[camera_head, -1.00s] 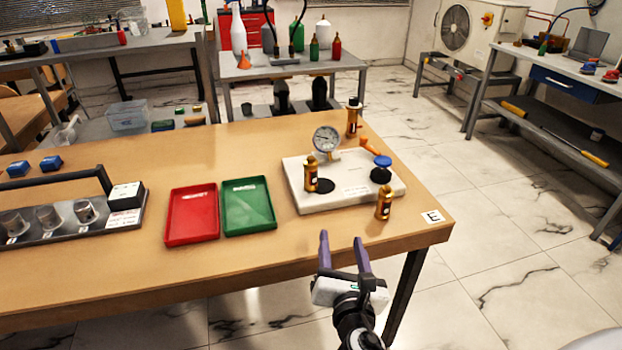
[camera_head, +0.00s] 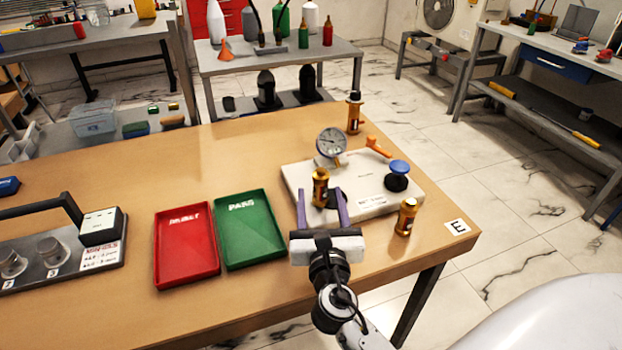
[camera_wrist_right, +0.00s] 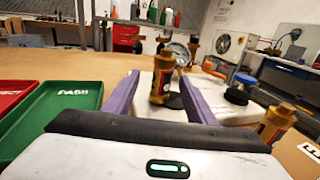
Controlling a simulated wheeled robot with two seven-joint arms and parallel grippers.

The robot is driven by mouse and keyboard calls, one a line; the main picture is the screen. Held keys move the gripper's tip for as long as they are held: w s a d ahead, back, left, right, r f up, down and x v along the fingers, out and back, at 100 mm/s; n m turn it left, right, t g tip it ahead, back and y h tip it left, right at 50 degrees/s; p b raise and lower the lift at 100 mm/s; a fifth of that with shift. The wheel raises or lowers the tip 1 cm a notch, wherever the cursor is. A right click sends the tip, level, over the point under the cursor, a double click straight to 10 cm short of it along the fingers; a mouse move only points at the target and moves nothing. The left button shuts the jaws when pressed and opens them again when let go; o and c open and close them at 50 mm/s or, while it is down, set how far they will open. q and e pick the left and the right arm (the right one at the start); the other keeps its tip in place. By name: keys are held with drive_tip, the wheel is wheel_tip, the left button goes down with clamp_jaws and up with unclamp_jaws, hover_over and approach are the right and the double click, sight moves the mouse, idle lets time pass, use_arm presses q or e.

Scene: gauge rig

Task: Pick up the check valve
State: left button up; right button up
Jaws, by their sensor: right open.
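Three brass check valves with dark bands show in the head view. One brass valve (camera_head: 320,187) stands upright on the left part of the white gauge rig (camera_head: 365,206). A second brass valve (camera_head: 406,217) stands on the table at the rig's front right corner. A third brass valve (camera_head: 354,112) stands behind the rig. My right gripper (camera_head: 319,198) is open, with its purple fingers to either side of the valve on the rig. In the right wrist view this valve (camera_wrist_right: 162,78) shows between the fingers; contact cannot be told. My left gripper is out of view.
The rig carries a dial gauge (camera_head: 331,143), a blue-topped knob (camera_head: 398,170) and an orange lever (camera_head: 378,147). A red tray (camera_head: 187,270) and a green PASS tray (camera_head: 252,256) lie to the left. The table's front edge is close to my right arm.

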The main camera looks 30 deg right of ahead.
drive_tip(key=shift+x, duration=1.2)
drive_tip(key=shift+d+x, duration=0.2)
drive_tip(key=shift+x, duration=2.8)
drive_tip(key=shift+s+r, duration=0.15)
clamp_jaws()
